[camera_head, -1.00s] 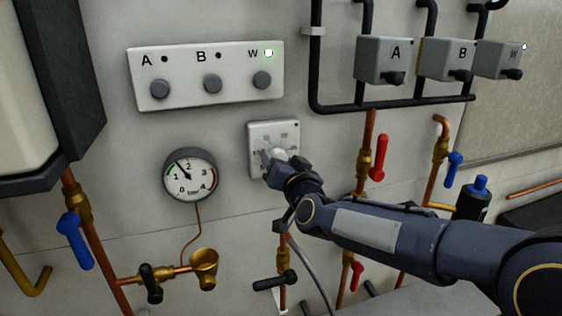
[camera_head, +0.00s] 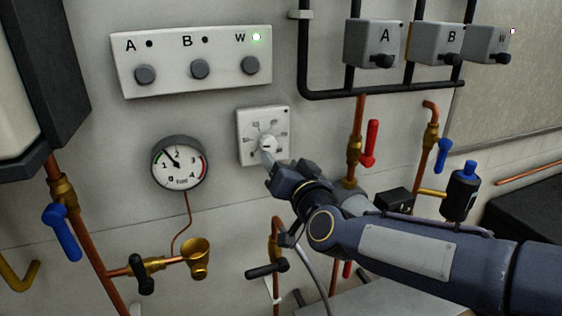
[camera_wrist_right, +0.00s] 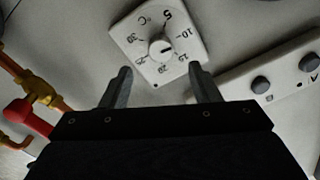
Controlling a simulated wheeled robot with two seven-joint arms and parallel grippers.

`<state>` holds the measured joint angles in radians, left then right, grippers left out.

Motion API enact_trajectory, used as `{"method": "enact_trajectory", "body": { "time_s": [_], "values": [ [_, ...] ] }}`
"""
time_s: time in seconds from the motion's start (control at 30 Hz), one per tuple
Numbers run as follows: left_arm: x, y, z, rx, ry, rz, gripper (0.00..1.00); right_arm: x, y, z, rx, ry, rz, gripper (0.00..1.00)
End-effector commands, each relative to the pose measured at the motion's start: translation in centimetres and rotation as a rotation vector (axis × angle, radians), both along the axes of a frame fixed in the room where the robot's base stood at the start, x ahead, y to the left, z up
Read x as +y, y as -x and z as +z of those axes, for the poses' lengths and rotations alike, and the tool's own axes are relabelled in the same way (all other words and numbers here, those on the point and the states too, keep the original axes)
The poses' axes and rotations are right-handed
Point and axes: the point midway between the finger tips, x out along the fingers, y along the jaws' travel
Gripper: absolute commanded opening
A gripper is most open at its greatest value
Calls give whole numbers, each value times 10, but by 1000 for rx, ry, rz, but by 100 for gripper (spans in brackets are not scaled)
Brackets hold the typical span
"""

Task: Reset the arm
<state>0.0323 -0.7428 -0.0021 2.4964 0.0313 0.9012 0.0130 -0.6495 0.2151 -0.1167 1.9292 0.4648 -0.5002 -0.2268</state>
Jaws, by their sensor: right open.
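My right gripper (camera_head: 270,168) is at the wall in the head view, just below the white dial plate with a round knob (camera_head: 267,144). In the right wrist view the gripper (camera_wrist_right: 160,88) is open, with its two fingers apart and nothing between them. The dial plate (camera_wrist_right: 145,22) lies ahead of the fingers, with temperature numbers around its knob (camera_wrist_right: 160,48). The fingers look clear of the knob. My right arm reaches in from the lower right of the head view. My left gripper is not in view.
A panel with three buttons (camera_head: 190,88) is above left, its W light green. A pressure gauge (camera_head: 179,163) is left of the dial. A red-handled valve (camera_head: 370,143), copper pipes and a black bottle-like part (camera_head: 461,192) surround the arm. Grey boxes A, B (camera_head: 435,44) and W hang upper right.

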Motion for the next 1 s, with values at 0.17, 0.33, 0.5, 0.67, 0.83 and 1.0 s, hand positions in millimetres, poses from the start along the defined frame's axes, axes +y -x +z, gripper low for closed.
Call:
{"method": "enact_trajectory", "body": {
  "time_s": [0.17,0.33,0.5,0.67,0.83,1.0],
  "values": [
    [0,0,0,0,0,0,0,-1,0,0,2,0,1,56],
    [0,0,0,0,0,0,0,-34,17,-11,83,11,33,56],
    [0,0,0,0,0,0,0,-102,88,-59,323,68,108,56],
    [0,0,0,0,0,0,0,-148,180,-122,595,139,139,56],
    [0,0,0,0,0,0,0,-172,260,-174,833,189,121,56],
    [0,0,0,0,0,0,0,-179,299,-198,959,209,104,56]
  ]
}}
